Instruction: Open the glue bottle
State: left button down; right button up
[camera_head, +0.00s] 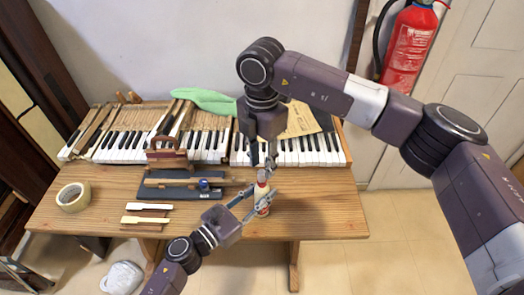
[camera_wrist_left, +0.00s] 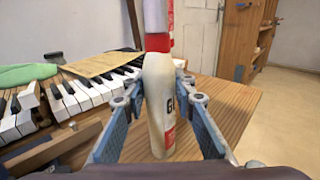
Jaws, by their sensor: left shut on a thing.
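The glue bottle (camera_head: 262,198) is pale with red markings and stands upright near the right end of the wooden table. My left gripper (camera_head: 259,202) is shut on its body from the lower left. In the left wrist view the bottle (camera_wrist_left: 156,105) stands between the two blue fingers, its red label partly showing. My right gripper (camera_head: 263,163) points down from above, just over the bottle's top, with its fingers apart. Whether the fingers touch the cap is too small to tell. The right gripper cannot be made out in the left wrist view.
Piano keys (camera_head: 122,146) line the table's back, with a green cloth (camera_head: 205,99) and a brown paper (camera_head: 301,120) behind. A dark mat (camera_head: 160,190) carries a wooden piece. A tape roll (camera_head: 73,196) and loose keys (camera_head: 145,220) lie at left. The table's right front is clear.

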aim_at(262, 172)
jog(key=shift+f, duration=1.9)
grip_shut()
